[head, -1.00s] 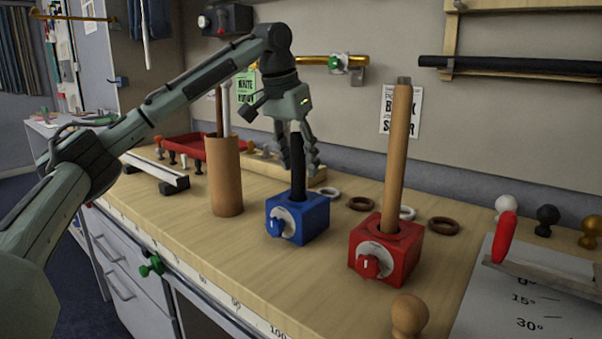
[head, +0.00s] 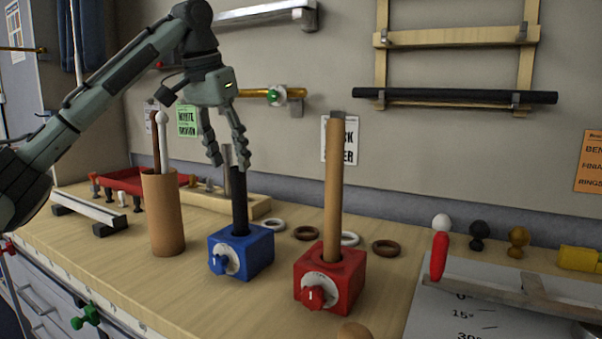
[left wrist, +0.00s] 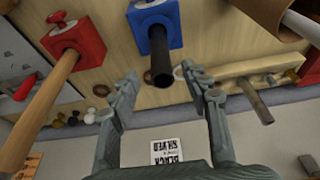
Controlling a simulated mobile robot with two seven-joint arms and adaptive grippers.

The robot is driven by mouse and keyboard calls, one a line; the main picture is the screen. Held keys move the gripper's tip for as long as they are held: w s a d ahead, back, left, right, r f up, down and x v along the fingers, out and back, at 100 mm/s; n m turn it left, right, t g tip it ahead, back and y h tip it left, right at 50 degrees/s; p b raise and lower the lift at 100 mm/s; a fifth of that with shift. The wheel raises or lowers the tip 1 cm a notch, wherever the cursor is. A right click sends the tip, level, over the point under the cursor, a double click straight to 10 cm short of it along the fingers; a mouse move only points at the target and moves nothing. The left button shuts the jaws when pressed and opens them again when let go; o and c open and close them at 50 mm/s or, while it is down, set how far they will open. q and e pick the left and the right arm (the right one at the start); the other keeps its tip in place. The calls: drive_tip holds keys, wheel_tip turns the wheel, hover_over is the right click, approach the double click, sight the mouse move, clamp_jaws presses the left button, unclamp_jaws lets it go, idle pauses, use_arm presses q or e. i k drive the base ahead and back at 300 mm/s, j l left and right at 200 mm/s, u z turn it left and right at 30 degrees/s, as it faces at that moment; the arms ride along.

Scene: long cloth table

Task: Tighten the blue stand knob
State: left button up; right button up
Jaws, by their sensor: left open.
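The blue stand (head: 247,258) sits on the bench, with its blue knob (head: 220,263) on a pale dial on the front face. A black rod (head: 239,203) stands upright in it. In the left wrist view the blue stand (left wrist: 168,33) is at the top, its dial cut by the edge, and the black rod (left wrist: 161,66) points at the camera. My left gripper (head: 229,164) is open and empty, pointing down with its fingertips around the rod's top end level. In the wrist view its fingertips (left wrist: 160,74) lie either side of the rod, apart from it. My right gripper is not visible.
The red stand (head: 345,283) with a tall wooden rod (head: 333,190) is close on the right. A brown cardboard tube (head: 164,215) holding sticks stands on the left. Several rings lie behind the stands. Bare bench lies in front of the blue stand.

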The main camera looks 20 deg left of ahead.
sight(217, 263)
drive_tip(key=k+j, duration=0.2)
drive_tip(key=j, duration=0.2)
drive_tip(key=k+j, duration=0.2)
drive_tip(key=j, duration=0.15)
drive_tip(key=k+j, duration=0.25)
drive_tip(key=j, duration=0.15)
drive_tip(key=k+j, duration=0.2)
drive_tip(key=j, duration=0.2)
drive_tip(key=k+j, duration=0.2)
drive_tip(key=j, duration=0.15)
drive_tip(key=k+j, duration=0.2)
drive_tip(key=j, duration=0.2)
